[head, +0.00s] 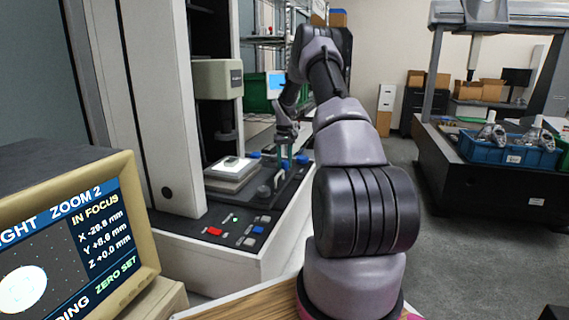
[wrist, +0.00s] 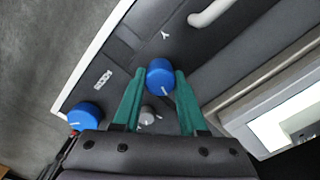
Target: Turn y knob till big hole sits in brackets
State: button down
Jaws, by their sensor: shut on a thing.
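In the wrist view, my gripper (wrist: 160,73) has its two green fingers on either side of a blue knob (wrist: 160,77), shut on it. A small Y-like mark is on the dark panel beside this knob. In the head view, my gripper (head: 286,158) reaches down to the control panel, and its hold on the knob is too small to make out. The monitor (head: 95,235) reads ZOOM 2, IN FOCUS, X about -29.8, Y about +8.6, Z +0.0 mm. A large white round hole shows at the left of its picture, partly cut off. No brackets are visible.
Another blue knob (wrist: 85,117) and a small grey knob (wrist: 148,115) are near my gripper. A stage with a pale plate (head: 232,165) stands left of the arm. Red and blue buttons are at the panel's front. A blue crate (head: 510,152) is on the right-hand table.

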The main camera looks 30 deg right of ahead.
aim_at(285, 161)
jog(key=shift+c, duration=2.2)
grip_release()
notch_tip(285, 161, up, 11)
jog(key=shift+f, duration=0.15)
